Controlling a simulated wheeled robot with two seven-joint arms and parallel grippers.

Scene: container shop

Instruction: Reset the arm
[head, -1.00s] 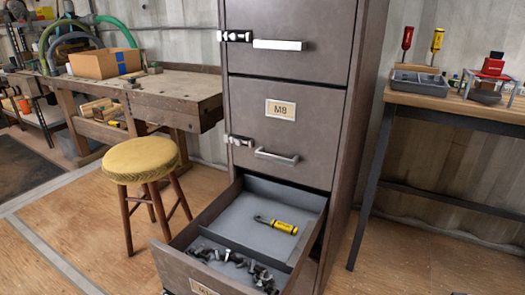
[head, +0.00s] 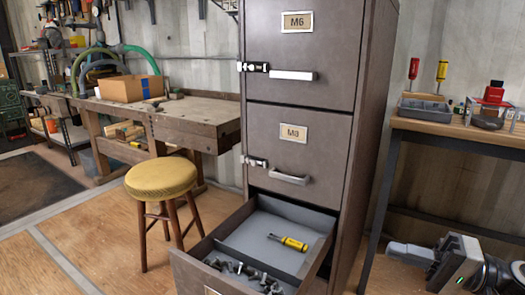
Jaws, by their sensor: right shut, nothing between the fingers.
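My right gripper (head: 408,254) is at the lower right of the head view, with its fingers shut and empty, pointing left. It is to the right of the filing cabinet, in front of the side table's legs, and apart from the open drawer. My left gripper is not in view. The cabinet's bottom drawer (head: 318,219) stands pulled out. A yellow-handled tool (head: 289,243) lies in its rear compartment, and several dark metal pieces (head: 248,274) lie in its front one.
The grey cabinet (head: 297,166) has two shut drawers above. A yellow stool (head: 160,180) stands to the left, before a wooden workbench (head: 170,118) with a cardboard box (head: 130,88). The side table (head: 450,130) at right holds a grey tray (head: 425,108) and a red item (head: 493,92).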

